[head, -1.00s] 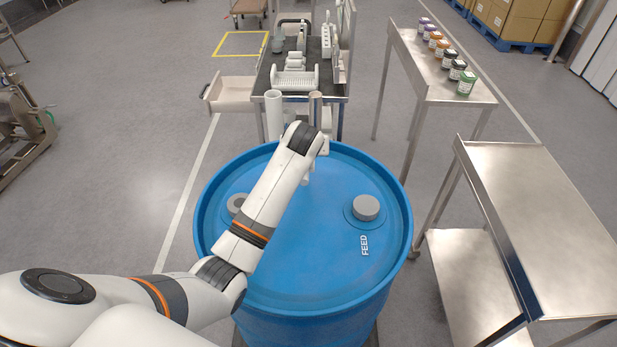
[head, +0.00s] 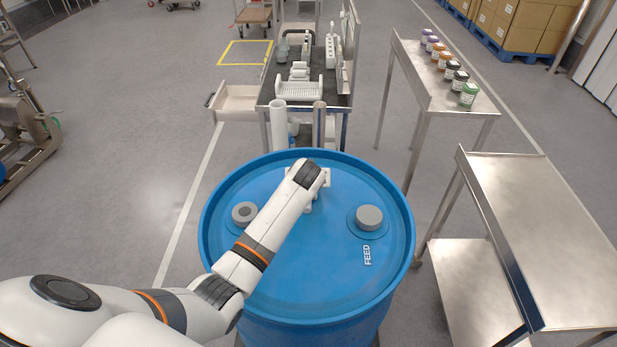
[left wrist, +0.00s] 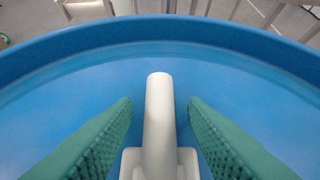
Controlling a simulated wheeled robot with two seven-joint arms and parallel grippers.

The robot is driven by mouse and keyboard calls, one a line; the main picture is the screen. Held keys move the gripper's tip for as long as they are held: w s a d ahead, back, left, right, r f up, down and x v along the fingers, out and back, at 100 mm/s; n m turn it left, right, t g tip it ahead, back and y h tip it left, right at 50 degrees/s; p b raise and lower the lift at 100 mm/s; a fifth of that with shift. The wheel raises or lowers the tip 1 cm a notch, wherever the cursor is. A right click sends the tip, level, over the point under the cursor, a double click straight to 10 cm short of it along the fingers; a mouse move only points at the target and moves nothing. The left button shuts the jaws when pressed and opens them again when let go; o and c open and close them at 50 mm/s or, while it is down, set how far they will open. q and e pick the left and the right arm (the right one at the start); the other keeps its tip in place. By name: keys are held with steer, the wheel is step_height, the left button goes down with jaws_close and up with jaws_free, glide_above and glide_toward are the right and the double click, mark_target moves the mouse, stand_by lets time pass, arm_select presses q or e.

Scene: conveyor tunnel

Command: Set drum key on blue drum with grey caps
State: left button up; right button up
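The blue drum (head: 290,285) stands in front of me, with a grey cap (head: 369,217) on its right and another grey cap (head: 244,212) on its left. My left gripper (left wrist: 160,105) is over the middle of the drum lid, between and slightly beyond the caps. Its green fingers flank the white drum key (left wrist: 159,120), closed on its wider block; a round white bar runs out between the fingertips. In the head view my arm hides most of the key. I cannot tell whether the key touches the lid. My right gripper is not in view.
A black-topped cart (head: 330,97) with a white rack (head: 299,90) stands behind the drum, its drawer (head: 238,102) open to the left. A steel table (head: 420,80) with several jars stands back right. An empty steel cart (head: 540,210) is close on the right.

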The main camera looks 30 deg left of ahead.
arm_select(q)
steer(key=shift+r, duration=0.15)
steer(key=v, duration=1.2)
steer(key=shift+b, duration=0.35)
steer(key=shift+a, duration=0.1)
